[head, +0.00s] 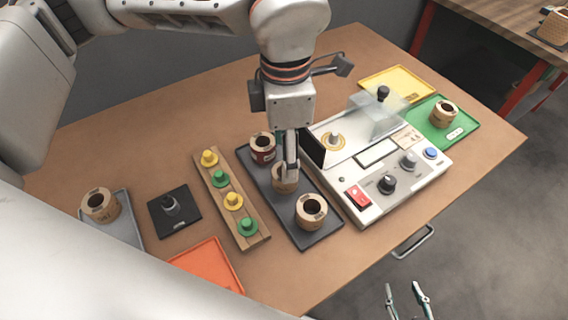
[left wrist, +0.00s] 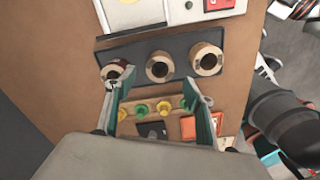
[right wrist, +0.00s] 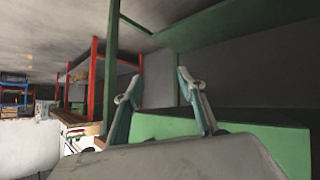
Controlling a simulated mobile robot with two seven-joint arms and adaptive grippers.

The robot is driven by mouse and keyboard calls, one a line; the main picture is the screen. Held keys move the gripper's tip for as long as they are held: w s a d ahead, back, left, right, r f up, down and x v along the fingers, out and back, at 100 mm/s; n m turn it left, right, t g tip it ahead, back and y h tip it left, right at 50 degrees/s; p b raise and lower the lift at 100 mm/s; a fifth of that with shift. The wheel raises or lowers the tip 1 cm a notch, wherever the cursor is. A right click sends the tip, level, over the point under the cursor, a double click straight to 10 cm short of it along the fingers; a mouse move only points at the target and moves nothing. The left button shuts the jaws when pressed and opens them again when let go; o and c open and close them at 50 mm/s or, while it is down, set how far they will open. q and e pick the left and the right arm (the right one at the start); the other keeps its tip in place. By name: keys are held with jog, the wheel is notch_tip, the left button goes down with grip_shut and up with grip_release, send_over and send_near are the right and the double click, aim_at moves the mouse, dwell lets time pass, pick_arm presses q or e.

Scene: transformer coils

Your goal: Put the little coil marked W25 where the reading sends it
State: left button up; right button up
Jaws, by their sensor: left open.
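Three small tan coils stand on a dark tray (head: 319,238): a far one with a dark red band (head: 262,148), a middle one (head: 283,184) partly hidden by my left gripper, and a near one (head: 311,210). Other coils stand on the grey tray (head: 100,205) and the green tray (head: 444,112). I cannot read which is marked W25. My left gripper (head: 290,172) points down over the middle coil. In the left wrist view its fingers (left wrist: 154,82) are apart, with the middle coil (left wrist: 159,67) ahead between them. My right gripper (head: 405,290) is open and empty off the table's front edge.
A white tester (head: 372,205) with knobs, red switch, post and clear cover stands right of the dark tray. A yellow tray (head: 398,78), orange tray (head: 207,266), wooden peg strip (head: 250,238) and black base with a post (head: 174,215) also lie on the table.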

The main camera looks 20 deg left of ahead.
pick_arm(q)
notch_tip(320, 180, up, 6)
jog(key=shift+f, duration=0.1)
dwell(0.6)
